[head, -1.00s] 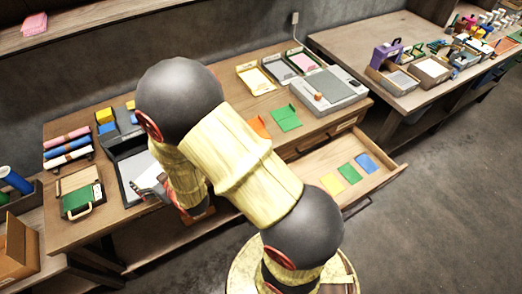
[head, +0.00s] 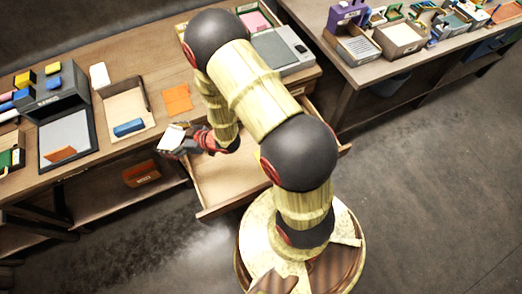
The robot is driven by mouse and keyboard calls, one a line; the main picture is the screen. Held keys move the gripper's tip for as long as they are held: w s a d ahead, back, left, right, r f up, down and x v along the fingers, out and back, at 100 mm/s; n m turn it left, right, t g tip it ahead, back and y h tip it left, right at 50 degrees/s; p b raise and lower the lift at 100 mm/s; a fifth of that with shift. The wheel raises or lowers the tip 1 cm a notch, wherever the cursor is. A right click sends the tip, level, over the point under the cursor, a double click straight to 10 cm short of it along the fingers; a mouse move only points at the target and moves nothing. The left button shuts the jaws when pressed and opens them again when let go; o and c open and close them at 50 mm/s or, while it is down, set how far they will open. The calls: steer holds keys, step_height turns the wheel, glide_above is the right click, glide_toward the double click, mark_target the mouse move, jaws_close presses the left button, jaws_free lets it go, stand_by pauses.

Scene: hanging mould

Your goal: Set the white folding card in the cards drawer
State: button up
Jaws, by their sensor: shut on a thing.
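My gripper (head: 184,144) is shut on the white folding card (head: 172,136). The card is tilted and sticks out to the left of the fingers. In the picture, the card and fingers overlap the left edge of the open drawer (head: 220,190), by the table's front edge; their height above it is hard to tell. The left part of the drawer floor is bare. My arm hides much of its right part.
An orange card (head: 177,98) lies on the table behind the gripper. To the left are an open tray with a blue block (head: 128,127), a dark-framed grey panel (head: 68,140) and a white piece (head: 99,74). Open floor lies in front.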

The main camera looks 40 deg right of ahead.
steer(key=s+a+f+n+g+y+b, duration=0.1)
steer(key=s+a+f+n+g+y, duration=0.25)
steer(key=s+f, duration=0.35)
steer(key=s+a+f+n+g+y+b, duration=0.1)
steer(key=s+a+f+n+g+y, duration=0.3)
steer(key=s+f, duration=0.3)
steer(key=n+h+b, duration=0.1)
steer(key=b, duration=0.3)
glide_above(221, 180)
steer(key=f, duration=0.8)
steer(key=shift+a+f, duration=0.4)
steer(key=shift+d+f+h, duration=0.25)
steer(key=shift+f, duration=0.1)
steer(key=shift+d+f+b, duration=0.2)
steer(key=shift+f+b, duration=0.6)
steer(key=shift+f, duration=0.9)
steer(key=shift+f, duration=0.2)
steer(key=o, duration=0.8)
steer(key=shift+r, duration=0.1)
